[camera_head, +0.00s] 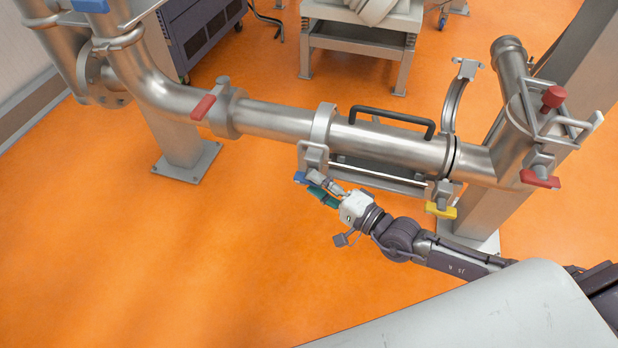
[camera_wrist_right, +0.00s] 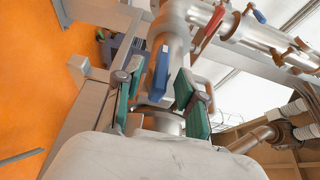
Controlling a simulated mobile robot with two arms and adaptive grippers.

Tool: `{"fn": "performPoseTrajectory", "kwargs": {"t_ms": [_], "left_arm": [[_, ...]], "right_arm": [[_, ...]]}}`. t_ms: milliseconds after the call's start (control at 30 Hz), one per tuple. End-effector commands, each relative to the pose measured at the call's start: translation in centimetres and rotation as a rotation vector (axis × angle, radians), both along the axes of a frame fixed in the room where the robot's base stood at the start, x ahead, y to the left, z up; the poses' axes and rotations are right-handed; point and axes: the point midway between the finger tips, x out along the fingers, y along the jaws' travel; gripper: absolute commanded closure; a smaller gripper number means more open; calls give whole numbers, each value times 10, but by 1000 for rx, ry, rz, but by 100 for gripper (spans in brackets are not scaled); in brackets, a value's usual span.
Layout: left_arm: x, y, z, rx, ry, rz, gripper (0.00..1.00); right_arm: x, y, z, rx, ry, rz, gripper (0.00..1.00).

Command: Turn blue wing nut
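The blue wing nut (camera_head: 300,177) is on the clamp under the left end of the handled pipe section in the head view. It also shows upright in the right wrist view (camera_wrist_right: 161,75). My right gripper (camera_head: 319,188) is just right of and below it, reaching in from the lower right. In the wrist view its green-padded fingers stand apart on either side of the blue wing nut, with gaps visible. It is open and empty. Whether the fingertips reach past the nut is hard to tell. My left gripper is in neither view.
The steel pipe section (camera_head: 390,146) has a black handle (camera_head: 392,116). A yellow wing nut (camera_head: 441,210) is at its right end, near an open clamp half (camera_head: 455,105). Red wing nuts are at left (camera_head: 203,107) and right (camera_head: 540,179). The orange floor (camera_head: 180,260) is clear at lower left.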

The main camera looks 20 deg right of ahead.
Motion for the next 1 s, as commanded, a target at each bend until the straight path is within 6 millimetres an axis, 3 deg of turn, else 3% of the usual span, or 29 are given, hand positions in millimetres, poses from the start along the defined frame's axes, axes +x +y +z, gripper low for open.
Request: {"fn": "performPoseTrajectory", "kwargs": {"t_ms": [200,533,567,800,1000], "left_arm": [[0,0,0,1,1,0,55],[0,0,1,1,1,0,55],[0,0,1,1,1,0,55],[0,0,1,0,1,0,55],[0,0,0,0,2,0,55]], "right_arm": [[20,13,0,1,0,0,60],[23,15,0,0,1,0,60],[23,15,0,0,1,0,62],[22,15,0,1,1,0,100],[22,15,-1,2,0,0,100]]}}
